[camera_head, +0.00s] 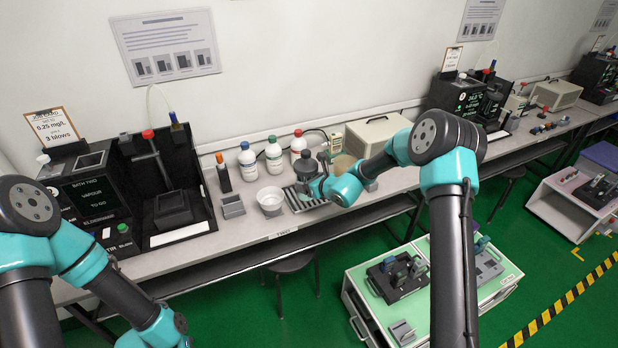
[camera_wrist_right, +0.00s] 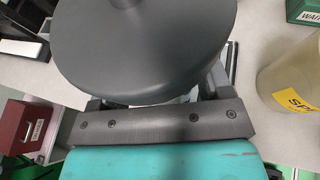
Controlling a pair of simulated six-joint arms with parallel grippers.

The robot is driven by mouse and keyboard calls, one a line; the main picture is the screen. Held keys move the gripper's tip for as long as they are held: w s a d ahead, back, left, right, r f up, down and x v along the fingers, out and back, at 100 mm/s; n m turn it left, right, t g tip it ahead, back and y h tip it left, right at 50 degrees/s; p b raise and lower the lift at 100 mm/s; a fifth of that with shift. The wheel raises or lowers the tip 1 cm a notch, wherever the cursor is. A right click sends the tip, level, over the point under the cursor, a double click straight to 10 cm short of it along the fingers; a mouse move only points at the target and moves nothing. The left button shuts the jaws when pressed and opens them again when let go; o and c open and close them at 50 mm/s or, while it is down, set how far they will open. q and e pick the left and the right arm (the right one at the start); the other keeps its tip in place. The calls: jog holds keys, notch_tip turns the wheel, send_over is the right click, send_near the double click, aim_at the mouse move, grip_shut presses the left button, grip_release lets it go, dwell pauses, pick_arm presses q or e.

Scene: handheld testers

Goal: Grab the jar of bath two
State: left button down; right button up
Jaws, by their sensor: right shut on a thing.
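My right gripper (camera_head: 312,186) is shut on a jar with a dark grey round lid (camera_head: 307,166), over or at the slatted metal rack (camera_head: 296,203) on the bench. In the right wrist view the lid (camera_wrist_right: 145,45) fills the top middle, with the jaws (camera_wrist_right: 155,103) at either side below it; the jar's body is mostly hidden under the lid. I cannot tell whether the jar touches the rack. The black bath two unit (camera_head: 88,200) stands at the left, its screen reading "BATH TWO". My left arm is at the lower left; its gripper is out of view.
A white bowl (camera_head: 270,201) and a small grey tray (camera_head: 232,207) stand left of the rack. White bottles with blue (camera_head: 247,162), green (camera_head: 273,157) and red (camera_head: 298,147) caps stand behind. A beige box (camera_head: 376,134) is at the right. The bench's front edge is close.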

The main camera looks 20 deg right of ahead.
jog(key=s+a+r, duration=0.1)
jog(key=s+a, duration=0.2)
jog(key=s, duration=0.7)
jog(key=shift+s, duration=0.2)
